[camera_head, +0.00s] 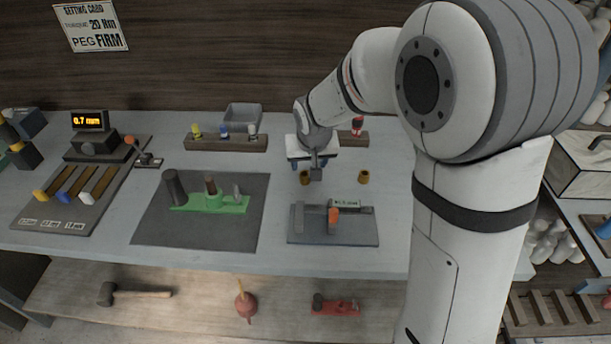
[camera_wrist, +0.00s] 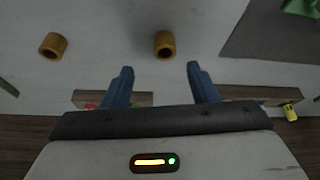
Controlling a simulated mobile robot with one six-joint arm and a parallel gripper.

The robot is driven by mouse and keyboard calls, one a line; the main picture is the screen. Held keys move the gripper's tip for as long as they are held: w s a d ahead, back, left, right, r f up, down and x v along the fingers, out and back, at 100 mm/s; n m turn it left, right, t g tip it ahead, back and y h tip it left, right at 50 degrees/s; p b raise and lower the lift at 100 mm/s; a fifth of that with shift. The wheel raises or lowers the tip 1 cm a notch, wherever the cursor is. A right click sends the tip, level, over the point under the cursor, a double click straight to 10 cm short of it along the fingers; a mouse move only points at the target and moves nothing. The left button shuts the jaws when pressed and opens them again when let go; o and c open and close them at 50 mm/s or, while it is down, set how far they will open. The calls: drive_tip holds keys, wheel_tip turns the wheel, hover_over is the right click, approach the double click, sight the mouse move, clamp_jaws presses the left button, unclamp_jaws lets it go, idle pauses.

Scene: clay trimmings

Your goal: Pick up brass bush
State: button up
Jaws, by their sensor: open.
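Two small brass-coloured bushes stand on the grey bench. One brass bush (camera_head: 304,178) is just below and in front of my gripper (camera_head: 311,167) in the head view. The other brass bush (camera_head: 363,176) stands to its right. In the wrist view, the nearer bush (camera_wrist: 165,44) lies ahead of the gap between the two blue fingers of my gripper (camera_wrist: 160,69), and the second bush (camera_wrist: 53,46) is off to the left. My gripper is open with nothing between its fingers, apart from both bushes.
A grey fixture plate (camera_head: 345,238) with an orange part lies in front of the bushes. A dark mat (camera_head: 150,225) with a green fixture (camera_head: 230,204) is at left. Wooden racks (camera_head: 225,145) and a grey bin (camera_head: 243,113) stand behind.

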sight(305, 176)
drive_tip(key=x, duration=0.4)
drive_tip(key=shift+s+a+f, duration=0.2)
drive_tip(key=shift+a+f, duration=0.15)
drive_tip(key=shift+f, duration=0.05)
drive_tip(key=shift+w+f, duration=0.25)
drive_tip(key=shift+f, duration=0.2)
drive_tip(key=shift+c, duration=0.5)
drive_tip(key=c, duration=1)
